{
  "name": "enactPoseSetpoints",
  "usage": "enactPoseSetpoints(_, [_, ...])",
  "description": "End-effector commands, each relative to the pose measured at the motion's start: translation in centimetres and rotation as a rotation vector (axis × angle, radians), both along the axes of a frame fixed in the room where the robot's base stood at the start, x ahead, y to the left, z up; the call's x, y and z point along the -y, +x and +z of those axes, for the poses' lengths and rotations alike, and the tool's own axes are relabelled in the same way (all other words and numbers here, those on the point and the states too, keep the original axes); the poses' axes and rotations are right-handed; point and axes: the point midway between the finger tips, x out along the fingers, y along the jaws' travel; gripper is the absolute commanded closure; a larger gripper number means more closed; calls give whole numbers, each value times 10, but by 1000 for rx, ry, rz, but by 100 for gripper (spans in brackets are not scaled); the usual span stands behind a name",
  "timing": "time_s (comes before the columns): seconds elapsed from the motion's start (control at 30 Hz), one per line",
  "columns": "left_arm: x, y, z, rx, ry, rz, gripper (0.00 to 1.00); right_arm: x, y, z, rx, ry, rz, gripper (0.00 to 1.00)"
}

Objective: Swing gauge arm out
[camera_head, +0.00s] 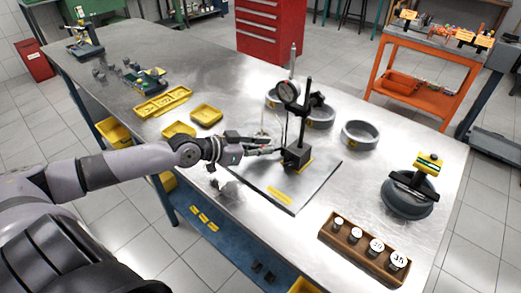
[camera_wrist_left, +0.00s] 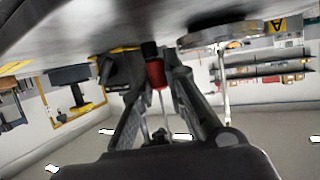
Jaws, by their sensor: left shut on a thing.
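The gauge stand (camera_head: 307,115) is a black upright post on a dark block base, on a grey plate (camera_head: 291,191) with a yellow label. A round dial gauge (camera_head: 288,92) sits high on its left side, with a thin arm (camera_head: 285,130) hanging below. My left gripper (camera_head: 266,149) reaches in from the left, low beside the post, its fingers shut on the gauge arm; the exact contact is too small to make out. In the left wrist view, a red piece (camera_wrist_left: 156,75) with a dark top shows between the fingers. My right gripper is not in view.
Metal rings (camera_head: 360,134) stand behind and right of the gauge stand. A dark round part with a yellow block (camera_head: 428,163) is at the right. A wooden rack (camera_head: 348,250) of weights lies at the front edge. Yellow trays (camera_head: 206,114) lie to the left.

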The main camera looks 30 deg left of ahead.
Motion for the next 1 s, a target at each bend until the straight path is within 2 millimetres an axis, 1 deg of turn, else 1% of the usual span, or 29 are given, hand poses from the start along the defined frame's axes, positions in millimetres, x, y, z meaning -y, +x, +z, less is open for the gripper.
enactPoseSetpoints(0.03, [0,-1,-3,-5,2,-3,100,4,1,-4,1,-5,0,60])
enactPoseSetpoints(0.1, [1,-2,-2,-5,2,-7,100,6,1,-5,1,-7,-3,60])
enactPoseSetpoints(0.5, [2,-2,-1,-6,2,-10,100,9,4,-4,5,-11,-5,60])
enactPoseSetpoints(0.53, [2,-2,-1,-5,1,-10,85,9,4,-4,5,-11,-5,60])
enactPoseSetpoints(0.6, [2,-2,-1,-5,1,-10,81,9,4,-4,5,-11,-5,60])
enactPoseSetpoints(0.83, [2,-2,-1,-4,2,-11,66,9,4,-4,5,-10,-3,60])
enactPoseSetpoints(1.0, [2,-2,-1,-2,2,-10,66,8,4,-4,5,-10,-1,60])
